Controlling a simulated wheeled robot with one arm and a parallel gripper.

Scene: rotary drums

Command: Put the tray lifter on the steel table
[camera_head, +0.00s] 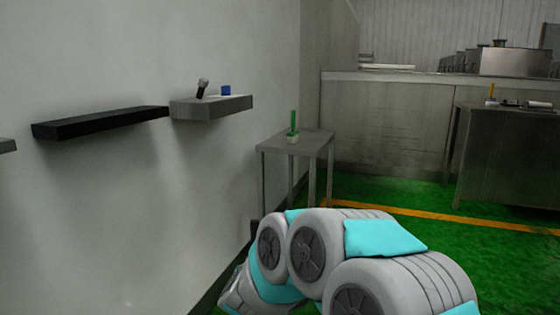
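A small grey metal table (277,145) stands by the left wall. On it is an upright green-handled item with a pale block-like base (293,131). A larger steel table (500,165) stands at the right, with a yellow upright item (491,91) and small flat things on top. A dark-and-silver tilted item (202,87) and a small blue block (225,90) sit on a grey wall shelf. I cannot tell which of these is the tray lifter. My arm fills the bottom centre; its gripper does not show.
The grey wall shelf (213,109) and a long black shelf (100,122) jut from the left wall. A low steel partition (390,125) runs across the back, with metal vessels (513,62) behind it. Green floor (390,196) with a yellow line lies open between the tables.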

